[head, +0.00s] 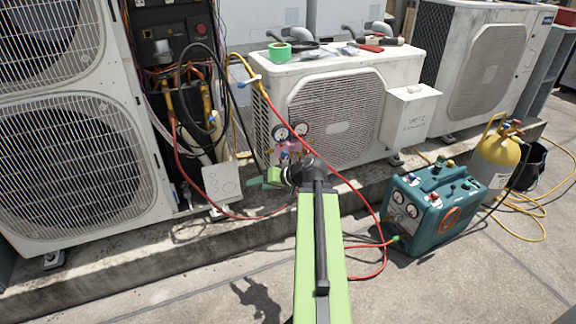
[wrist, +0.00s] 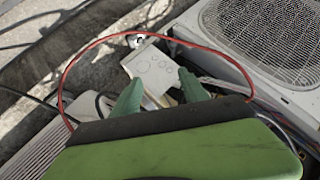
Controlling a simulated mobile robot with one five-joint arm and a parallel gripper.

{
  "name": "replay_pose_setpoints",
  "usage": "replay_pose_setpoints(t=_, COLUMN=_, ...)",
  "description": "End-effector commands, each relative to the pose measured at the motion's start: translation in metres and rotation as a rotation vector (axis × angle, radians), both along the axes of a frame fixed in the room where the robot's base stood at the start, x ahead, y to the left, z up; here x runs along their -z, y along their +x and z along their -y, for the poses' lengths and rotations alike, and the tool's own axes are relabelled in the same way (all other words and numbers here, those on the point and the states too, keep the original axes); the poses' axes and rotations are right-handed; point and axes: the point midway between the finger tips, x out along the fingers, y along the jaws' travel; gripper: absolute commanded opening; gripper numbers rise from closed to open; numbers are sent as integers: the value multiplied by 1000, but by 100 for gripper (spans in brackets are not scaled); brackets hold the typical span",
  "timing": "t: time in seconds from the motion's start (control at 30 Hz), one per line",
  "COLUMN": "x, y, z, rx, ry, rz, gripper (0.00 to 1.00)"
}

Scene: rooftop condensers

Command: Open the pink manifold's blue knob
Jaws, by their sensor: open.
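The pink manifold (head: 291,147) hangs in front of the small condenser in the head view, with two round gauges (head: 291,131) on top. Its blue knob (head: 285,156) is small at its lower left, and my arm partly covers the manifold's lower part. My gripper (head: 255,182) is just below and left of the manifold, pointing left, and not touching the knob as far as I can tell. In the wrist view my gripper (wrist: 160,91) shows two green fingers spread apart with nothing between them. The manifold is not recognisable in the wrist view.
A red hose (head: 364,188) loops right of my arm to the teal recovery machine (head: 436,206). A white panel (head: 222,182) leans left of my gripper; it also shows beyond the fingers in the wrist view (wrist: 152,66). An open electrical cabinet stands left; free concrete lies in front.

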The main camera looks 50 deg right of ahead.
Motion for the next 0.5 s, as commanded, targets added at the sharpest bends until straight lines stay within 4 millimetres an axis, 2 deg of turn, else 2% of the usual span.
replay_pose_setpoints(t=0.03, x=0, y=-21, z=43, rx=82, ry=-2, rz=72, gripper=52)
replay_pose_setpoints(t=0.1, x=-13, y=-47, z=91, rx=176, ry=-13, rz=166, gripper=52)
replay_pose_setpoints(t=0.2, x=-27, y=-79, z=138, rx=276, ry=-32, rz=260, gripper=52)
replay_pose_setpoints(t=0.33, x=-38, y=-101, z=165, rx=336, ry=-47, rz=314, gripper=52)
replay_pose_setpoints(t=0.5, x=-39, y=-101, z=168, rx=342, ry=-48, rz=321, gripper=52)
